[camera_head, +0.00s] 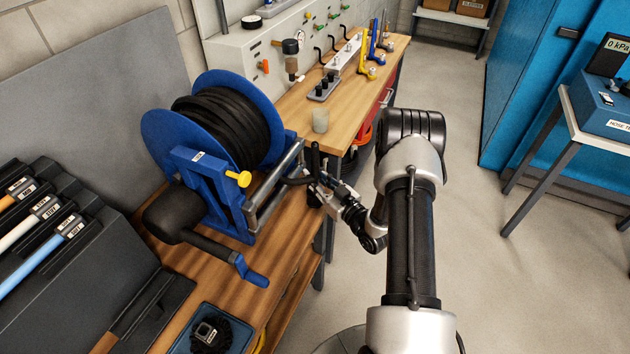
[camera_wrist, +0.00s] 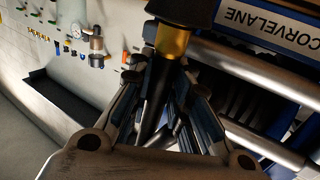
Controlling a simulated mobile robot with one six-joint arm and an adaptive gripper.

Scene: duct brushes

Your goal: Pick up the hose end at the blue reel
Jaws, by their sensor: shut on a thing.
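The blue reel (camera_head: 160,135) stands on the wooden bench in the head view, wound with black hose (camera_head: 222,125). The hose end (camera_head: 315,158) sticks up at the reel's right side, by the metal guide rollers. In the wrist view the hose end (camera_wrist: 172,42) has a brass collar below a thick black part, and a dark stem runs down between the fingers. My gripper (camera_head: 318,184) is at the hose end, beside the rollers; in the wrist view my gripper (camera_wrist: 158,108) is shut on it. The fingertips are partly hidden.
Metal rollers (camera_head: 272,190) and a yellow knob (camera_head: 240,178) are close to the gripper's left. A pale cup (camera_head: 320,120) stands behind it on the bench. The reel's crank (camera_head: 250,270) juts out in front. Open floor (camera_head: 480,260) lies to the right.

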